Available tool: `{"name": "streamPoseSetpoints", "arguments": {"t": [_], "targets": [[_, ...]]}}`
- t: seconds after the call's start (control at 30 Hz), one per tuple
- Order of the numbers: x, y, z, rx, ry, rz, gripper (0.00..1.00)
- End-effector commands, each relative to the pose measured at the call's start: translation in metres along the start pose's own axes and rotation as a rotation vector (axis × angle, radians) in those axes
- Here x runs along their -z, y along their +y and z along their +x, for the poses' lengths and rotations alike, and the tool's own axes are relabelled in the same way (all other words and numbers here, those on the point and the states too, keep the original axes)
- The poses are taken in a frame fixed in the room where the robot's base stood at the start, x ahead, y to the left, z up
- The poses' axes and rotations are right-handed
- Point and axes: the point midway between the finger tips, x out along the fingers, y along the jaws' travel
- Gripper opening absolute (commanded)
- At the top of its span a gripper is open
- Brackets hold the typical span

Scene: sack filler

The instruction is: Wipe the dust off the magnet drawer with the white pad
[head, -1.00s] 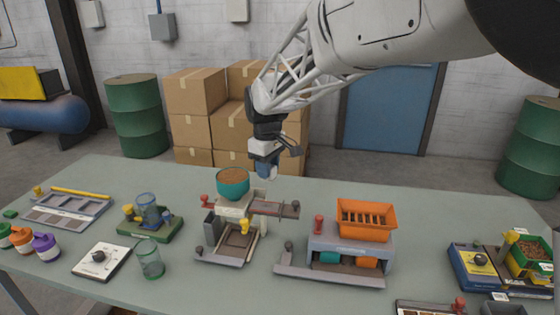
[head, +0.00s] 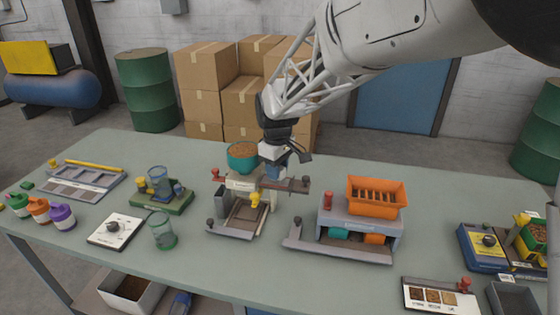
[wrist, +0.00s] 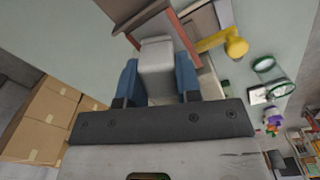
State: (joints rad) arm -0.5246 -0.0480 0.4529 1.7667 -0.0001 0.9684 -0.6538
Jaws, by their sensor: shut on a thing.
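My gripper (wrist: 158,85) has blue fingers shut on the white pad (wrist: 158,62), a pale block held between them in the wrist view. In the head view my gripper (head: 273,180) is low over the sack filler (head: 238,183), at the near part of the magnet drawer (head: 291,185). The drawer is a flat, dark bar with a knob at its right end, sticking out to the right of the filler. My gripper hides its left part, and the pad is hidden in the head view. I cannot tell whether the pad touches the drawer, nor see the dust.
A teal bowl of grain (head: 242,156) sits atop the filler, just left of my gripper. A yellow knob (wrist: 236,46) is beside the fingers. A grey unit with an orange hopper (head: 376,195) stands to the right. A clear cup (head: 163,232) stands front left.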

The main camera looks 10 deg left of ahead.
Motion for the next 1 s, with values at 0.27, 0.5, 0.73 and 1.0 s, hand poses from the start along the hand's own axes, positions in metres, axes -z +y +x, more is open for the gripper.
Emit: {"name": "streamPoseSetpoints", "arguments": {"t": [0.27, 0.5, 0.73, 1.0], "targets": [[-0.006, -0.015, 0.003, 0.002, -0.002, -0.001, 0.09], [0.002, 0.004, 0.003, 0.001, -0.002, 0.000, 0.06], [0.009, 0.021, 0.002, 0.001, -0.002, -0.001, 0.06], [-0.001, 0.002, 0.003, 0.001, -0.001, -0.001, 0.06]]}}
